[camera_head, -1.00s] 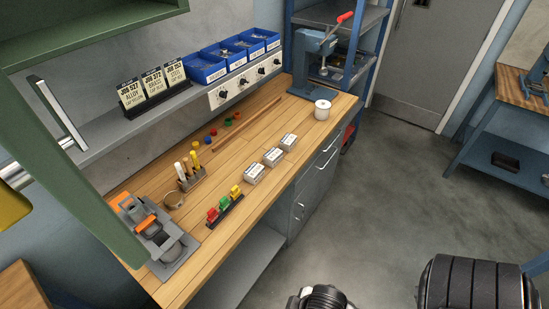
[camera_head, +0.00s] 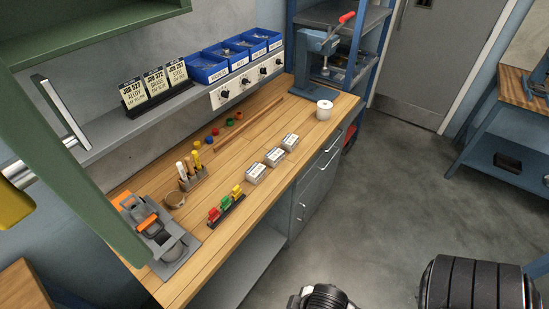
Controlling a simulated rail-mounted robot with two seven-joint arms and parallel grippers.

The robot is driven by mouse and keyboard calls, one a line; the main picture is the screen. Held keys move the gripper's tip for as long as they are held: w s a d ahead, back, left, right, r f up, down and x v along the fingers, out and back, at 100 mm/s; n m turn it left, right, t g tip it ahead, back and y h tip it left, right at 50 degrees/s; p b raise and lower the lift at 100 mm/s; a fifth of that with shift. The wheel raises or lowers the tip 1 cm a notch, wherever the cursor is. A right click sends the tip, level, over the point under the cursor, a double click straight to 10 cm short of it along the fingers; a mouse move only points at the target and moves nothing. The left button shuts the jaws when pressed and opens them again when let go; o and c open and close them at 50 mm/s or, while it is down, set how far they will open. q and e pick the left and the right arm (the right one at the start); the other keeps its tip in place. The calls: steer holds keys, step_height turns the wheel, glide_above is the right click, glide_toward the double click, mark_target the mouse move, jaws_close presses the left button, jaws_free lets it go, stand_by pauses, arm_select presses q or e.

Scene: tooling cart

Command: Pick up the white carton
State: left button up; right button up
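Three small white cartons with dark print on top stand in a slanting row on the wooden workbench: a near one (camera_head: 255,173), a middle one (camera_head: 274,157) and a far one (camera_head: 290,142). They are apart from one another, near the bench's front edge. The frames do not show which one the task means.
The workbench (camera_head: 235,150) also holds a white roll (camera_head: 324,110), a rack of coloured pieces (camera_head: 226,206), a tool holder (camera_head: 191,174) and a grey clamp fixture (camera_head: 160,232). An arbor press (camera_head: 318,62) stands at the far end. An open green door (camera_head: 70,170) blocks the left.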

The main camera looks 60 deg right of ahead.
arm_select(q)
steer(key=shift+o, duration=0.2)
steer(key=o, duration=1.3)
steer(key=shift+a, duration=0.15)
steer(key=shift+o, duration=0.6)
steer(key=shift+w+d, duration=0.1)
steer(key=shift+d, duration=0.15)
